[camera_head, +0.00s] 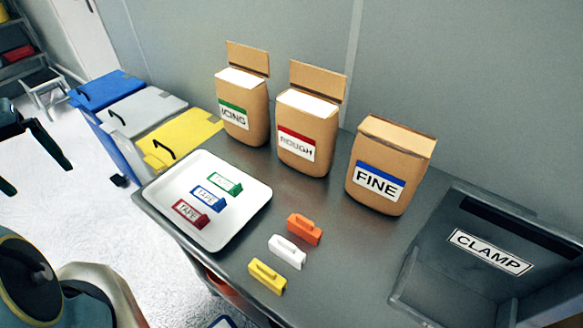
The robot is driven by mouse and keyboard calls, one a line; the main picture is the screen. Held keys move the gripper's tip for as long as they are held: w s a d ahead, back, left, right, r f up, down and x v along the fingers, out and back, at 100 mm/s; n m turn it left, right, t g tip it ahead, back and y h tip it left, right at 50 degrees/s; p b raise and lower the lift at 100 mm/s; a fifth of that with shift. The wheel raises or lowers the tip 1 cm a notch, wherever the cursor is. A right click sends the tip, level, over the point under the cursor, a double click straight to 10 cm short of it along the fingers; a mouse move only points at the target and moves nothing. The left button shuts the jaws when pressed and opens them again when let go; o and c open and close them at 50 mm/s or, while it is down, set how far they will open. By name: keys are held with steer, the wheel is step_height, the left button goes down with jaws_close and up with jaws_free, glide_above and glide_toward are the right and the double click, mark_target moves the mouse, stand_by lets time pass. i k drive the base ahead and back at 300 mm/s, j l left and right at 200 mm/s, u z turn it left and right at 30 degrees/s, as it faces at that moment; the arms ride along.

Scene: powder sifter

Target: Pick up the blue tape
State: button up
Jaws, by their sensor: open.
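The blue tape (209,199) is a small block with a white label reading TAPE. It lies on a white tray (250,207) on the dark table, between a green tape (225,183) and a red tape (191,213). My gripper (38,178) is at the left edge of the picture, over the floor and well left of the tray. Its two dark fingers are spread apart with nothing visible between them. Its upper part is cut off by the picture's edge.
Three brown bags labelled ICING (240,117), ROUGH (305,145) and FINE (388,180) stand behind the tray. A grey CLAMP bin (478,285) is far right. Lidded bins (150,110) stand behind left.

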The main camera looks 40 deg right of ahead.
mark_target(214, 203)
steer(key=i+j+z, duration=0.25)
steer(key=i+j, duration=0.5)
steer(key=i, duration=0.05)
